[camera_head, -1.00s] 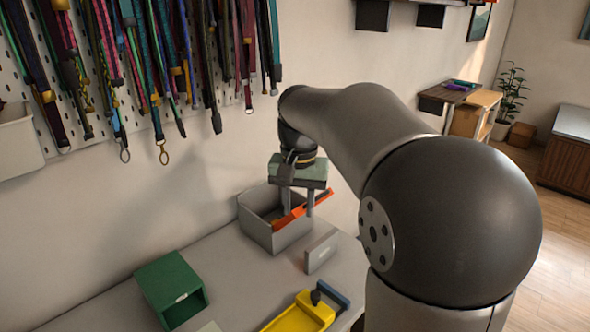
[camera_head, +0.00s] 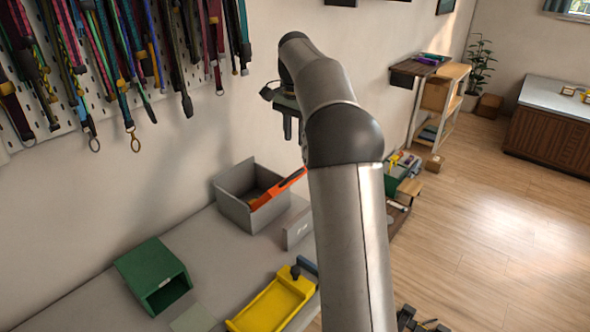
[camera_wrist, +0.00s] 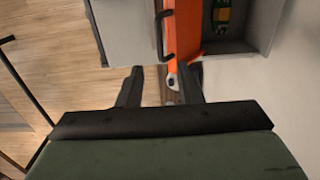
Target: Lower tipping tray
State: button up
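A yellow tray (camera_head: 268,308) with a dark knob and a blue bar at one end lies on the grey bench, low in the head view; I take it for the tipping tray, though I cannot be sure. My gripper (camera_head: 290,128) hangs above and beyond the grey bin, partly hidden by my arm. In the wrist view my gripper (camera_wrist: 160,88) has its two dark fingers apart, with nothing clearly held. An orange tool (camera_head: 278,189) leans over the bin's rim; in the wrist view it (camera_wrist: 182,30) lies ahead of the fingertips.
The grey open bin (camera_head: 235,211) stands by the wall. A small grey block (camera_head: 298,229) and a green open box (camera_head: 153,277) are on the bench. Cords hang on a pegboard (camera_head: 60,125) at upper left.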

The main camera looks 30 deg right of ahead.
send_near(282, 186)
jog(key=d+f, duration=0.3)
jog(key=w+d+f, duration=0.1)
jog(key=f, duration=0.1)
jog(key=shift+d+f, duration=0.2)
jog(key=shift+f, duration=0.05)
jog(key=shift+s, duration=0.1)
grip_shut()
